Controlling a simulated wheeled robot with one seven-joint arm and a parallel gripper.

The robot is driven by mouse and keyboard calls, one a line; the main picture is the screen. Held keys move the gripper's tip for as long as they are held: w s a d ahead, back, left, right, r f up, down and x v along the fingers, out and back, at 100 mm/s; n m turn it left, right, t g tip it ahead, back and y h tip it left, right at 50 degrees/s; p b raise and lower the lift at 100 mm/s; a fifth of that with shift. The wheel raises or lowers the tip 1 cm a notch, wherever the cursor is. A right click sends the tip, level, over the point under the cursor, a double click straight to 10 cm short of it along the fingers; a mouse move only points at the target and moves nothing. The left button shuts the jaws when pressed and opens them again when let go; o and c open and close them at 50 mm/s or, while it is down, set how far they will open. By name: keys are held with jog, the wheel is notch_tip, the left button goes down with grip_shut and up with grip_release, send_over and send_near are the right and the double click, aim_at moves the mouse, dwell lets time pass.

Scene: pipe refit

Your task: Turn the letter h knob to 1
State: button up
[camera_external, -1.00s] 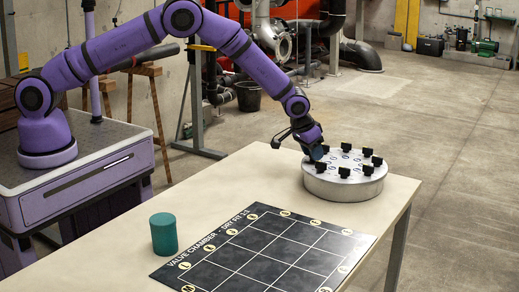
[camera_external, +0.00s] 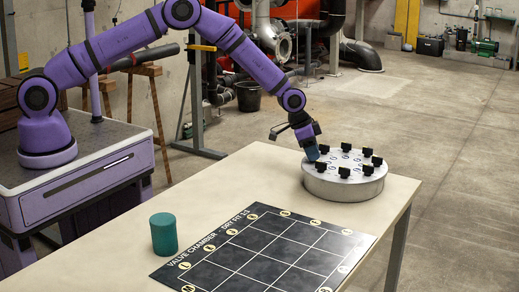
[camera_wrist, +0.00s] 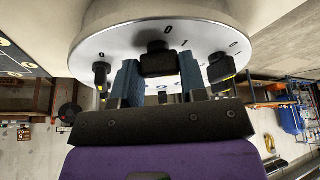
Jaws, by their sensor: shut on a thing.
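A round grey metal drum (camera_external: 340,189) with several black knobs around its top stands near the table's far right corner. In the wrist view its pale face (camera_wrist: 115,42) fills the top. My gripper (camera_external: 313,156) is at the drum's left rim. In the wrist view my gripper's (camera_wrist: 159,75) blue fingers are on both sides of one black knob (camera_wrist: 156,60), shut on it. A 0 and a 1 are printed on the face beside this knob. I cannot read a letter for it, so I cannot tell whether it is knob h.
Neighbouring black knobs (camera_wrist: 102,74) (camera_wrist: 221,67) stand close on both sides of my fingers. A teal cylinder (camera_external: 164,234) stands at the table's left. A dark gridded mat (camera_external: 265,250) lies in front of the drum. The table (camera_external: 240,180) is bare between them.

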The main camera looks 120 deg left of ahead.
dwell(0.3)
jog(key=o, duration=0.9)
jog(key=v, duration=1)
jog(key=shift+s+d+r, duration=0.1)
jog(key=shift+r, duration=0.3)
